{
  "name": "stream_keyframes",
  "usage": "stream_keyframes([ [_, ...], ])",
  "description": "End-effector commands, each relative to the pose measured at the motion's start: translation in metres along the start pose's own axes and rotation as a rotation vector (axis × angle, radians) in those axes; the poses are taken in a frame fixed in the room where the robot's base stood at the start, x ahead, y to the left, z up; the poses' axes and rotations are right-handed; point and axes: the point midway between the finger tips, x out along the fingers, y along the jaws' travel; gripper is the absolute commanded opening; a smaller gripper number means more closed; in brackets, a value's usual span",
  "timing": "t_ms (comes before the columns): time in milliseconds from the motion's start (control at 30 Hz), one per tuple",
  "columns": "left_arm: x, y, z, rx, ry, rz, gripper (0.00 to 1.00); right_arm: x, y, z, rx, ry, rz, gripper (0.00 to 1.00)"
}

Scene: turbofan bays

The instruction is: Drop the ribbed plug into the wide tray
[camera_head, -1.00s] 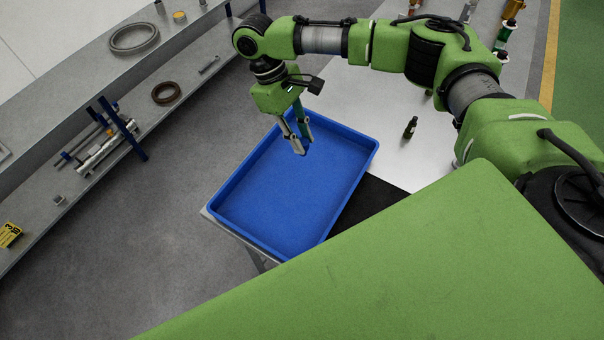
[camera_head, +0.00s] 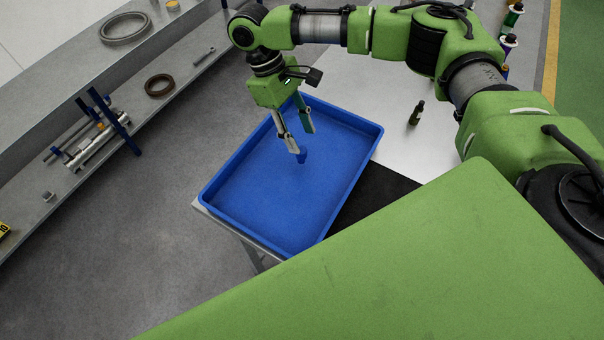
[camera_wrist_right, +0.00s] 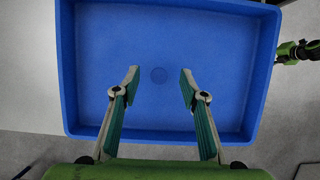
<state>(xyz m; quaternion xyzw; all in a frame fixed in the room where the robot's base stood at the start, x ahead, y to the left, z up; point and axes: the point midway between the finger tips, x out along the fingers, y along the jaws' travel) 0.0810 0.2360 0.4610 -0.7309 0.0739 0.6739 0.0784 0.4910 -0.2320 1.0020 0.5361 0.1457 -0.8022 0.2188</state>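The wide tray (camera_head: 226,180) is a shallow blue bin on a stand, and it fills most of the right wrist view (camera_wrist_right: 68,75). My right gripper (camera_head: 303,142) hangs over the tray with its fingers apart. In the right wrist view the open fingers (camera_wrist_right: 160,78) hold nothing between their pads. My left gripper is not identifiable.
A pale table (camera_head: 395,150) with a small dark bottle (camera_head: 416,113) stands right of the tray. A grey shelf unit (camera_head: 100,70) with rings and rods runs along the left. Floor separates shelf and tray. A green-and-black part (camera_wrist_right: 297,51) shows at the wrist view's right edge.

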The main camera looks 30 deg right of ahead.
Motion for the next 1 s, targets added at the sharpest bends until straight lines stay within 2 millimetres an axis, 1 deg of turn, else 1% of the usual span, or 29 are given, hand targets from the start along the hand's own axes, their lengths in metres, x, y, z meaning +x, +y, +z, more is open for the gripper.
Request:
stream_keyframes([
  [133,0.000,-0.001,-0.003,-0.001,0.003,-0.001,0.54,0.000,0.000,0.000,0.000,0.000,0.000,0.39],
  [233,0.000,-0.003,-0.009,-0.003,0.014,-0.004,0.54,-0.001,0.000,0.000,0.000,0.000,0.000,0.39],
  [367,0.000,-0.002,-0.009,-0.002,0.013,-0.003,0.54,-0.012,0.000,-0.001,0.000,0.003,0.000,0.39],
  [467,0.000,-0.002,-0.008,-0.002,0.012,-0.002,0.54,-0.030,-0.001,-0.001,0.000,0.005,0.000,0.39],
  [700,0.000,-0.001,-0.008,-0.001,0.011,-0.001,0.54,-0.082,0.000,-0.001,-0.001,0.003,0.001,0.39],
  [800,0.000,-0.001,-0.008,-0.001,0.011,-0.001,0.54,-0.100,0.000,0.000,0.001,0.002,0.001,0.39],
  [900,0.000,-0.001,-0.008,-0.001,0.011,-0.001,0.54,-0.112,0.000,0.000,0.000,0.001,0.002,0.39],
  [1000,0.000,-0.001,-0.008,-0.001,0.011,-0.001,0.54,-0.118,0.000,0.000,0.000,0.001,0.001,0.39],
])
